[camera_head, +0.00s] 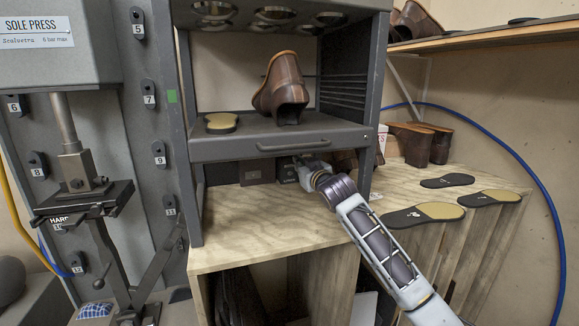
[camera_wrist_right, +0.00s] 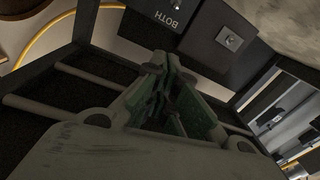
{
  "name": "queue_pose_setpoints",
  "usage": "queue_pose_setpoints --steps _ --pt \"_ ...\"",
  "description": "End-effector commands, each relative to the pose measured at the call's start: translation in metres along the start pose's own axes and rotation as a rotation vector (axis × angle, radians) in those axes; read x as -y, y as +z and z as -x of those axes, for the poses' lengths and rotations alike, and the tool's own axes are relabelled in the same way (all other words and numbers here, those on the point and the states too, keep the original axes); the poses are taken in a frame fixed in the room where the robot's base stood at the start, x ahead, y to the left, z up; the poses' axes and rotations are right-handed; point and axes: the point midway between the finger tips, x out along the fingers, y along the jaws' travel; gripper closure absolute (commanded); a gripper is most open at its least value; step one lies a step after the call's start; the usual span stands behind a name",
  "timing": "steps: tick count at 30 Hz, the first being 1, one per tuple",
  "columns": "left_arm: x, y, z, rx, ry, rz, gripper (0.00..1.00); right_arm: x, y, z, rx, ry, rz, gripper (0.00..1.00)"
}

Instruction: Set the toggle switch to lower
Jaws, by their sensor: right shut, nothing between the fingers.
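The toggle switch (camera_wrist_right: 230,39) shows in the right wrist view as a small lever on a square metal plate. I cannot tell which way the lever is set. In the head view the dark box (camera_head: 286,167) hangs under the drawer front, partly behind my gripper. My right gripper (camera_wrist_right: 168,75) is shut and empty, its green-padded fingers together, pointing toward the box with the switch to the right of the tips. In the head view the right gripper (camera_head: 302,166) is beneath the drawer. My left gripper is not in view.
A grey drawer front (camera_head: 320,144) lies just above my right gripper. A brown boot (camera_head: 284,88) and a sole (camera_head: 221,122) rest on the shelf above. The wooden bench (camera_head: 270,232) is clear below. A grey frame post (camera_head: 373,110) stands close to my arm.

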Motion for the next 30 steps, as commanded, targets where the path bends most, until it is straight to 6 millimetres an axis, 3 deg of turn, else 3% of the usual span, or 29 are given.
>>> queue_pose_setpoints --steps 12,20,30 --pt "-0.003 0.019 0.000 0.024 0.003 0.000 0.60 0.000 0.000 0.000 0.000 0.000 0.000 1.00" --pt "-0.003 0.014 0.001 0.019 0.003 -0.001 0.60 0.000 0.000 -0.004 0.000 0.000 0.000 1.00" --pt "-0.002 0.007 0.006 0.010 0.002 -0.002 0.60 0.000 -0.001 -0.024 0.000 0.000 0.000 1.00"
